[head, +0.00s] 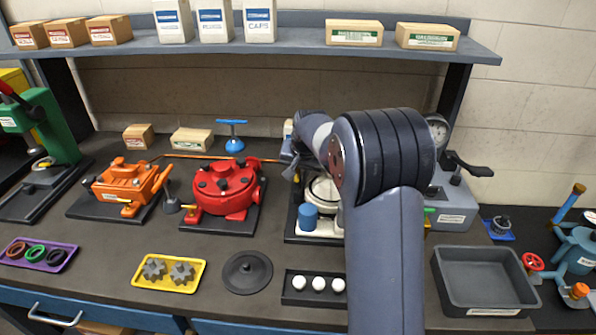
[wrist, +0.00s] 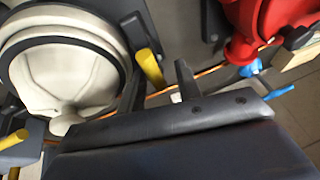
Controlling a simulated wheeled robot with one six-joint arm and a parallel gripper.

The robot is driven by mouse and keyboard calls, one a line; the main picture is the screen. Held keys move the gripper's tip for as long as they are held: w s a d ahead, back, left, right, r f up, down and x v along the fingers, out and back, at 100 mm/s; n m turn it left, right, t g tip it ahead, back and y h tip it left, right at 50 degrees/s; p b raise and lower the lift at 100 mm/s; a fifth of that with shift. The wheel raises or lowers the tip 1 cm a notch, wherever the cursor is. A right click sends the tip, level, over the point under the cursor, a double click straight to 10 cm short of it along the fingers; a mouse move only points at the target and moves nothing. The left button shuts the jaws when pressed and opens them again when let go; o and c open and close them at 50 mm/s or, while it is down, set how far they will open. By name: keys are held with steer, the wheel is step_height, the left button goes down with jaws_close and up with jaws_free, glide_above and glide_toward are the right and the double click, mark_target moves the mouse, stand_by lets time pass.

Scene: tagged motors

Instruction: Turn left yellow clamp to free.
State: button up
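A round white housing (wrist: 65,55) with a dark ring fills the left of the wrist view. In the head view the white unit (head: 325,190) is partly behind my arm. A yellow clamp lever (wrist: 149,68) stands beside the housing's right edge in the wrist view, on the side facing the red pump. A second yellow lever (wrist: 13,139) shows at the far left. My gripper (wrist: 160,82) is open, its two dark fingers apart, with the nearer yellow lever close to the left finger. I cannot tell whether they touch.
A red pump (head: 225,185) and an orange pump (head: 128,182) stand to the left on dark plates. A blue cylinder (head: 308,216) stands in front of the white unit. A black tray with white balls (head: 300,299) and an empty grey bin (head: 465,285) lie nearer the front.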

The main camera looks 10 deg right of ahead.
steer(key=b+v, duration=0.1)
steer(key=v, duration=0.9)
steer(key=shift+s+r, duration=0.2)
steer(key=shift+r, duration=0.15)
steer(key=p+x, duration=0.1)
steer(key=x, duration=1)
steer(key=shift+d, duration=0.1)
steer(key=shift+r, duration=0.15)
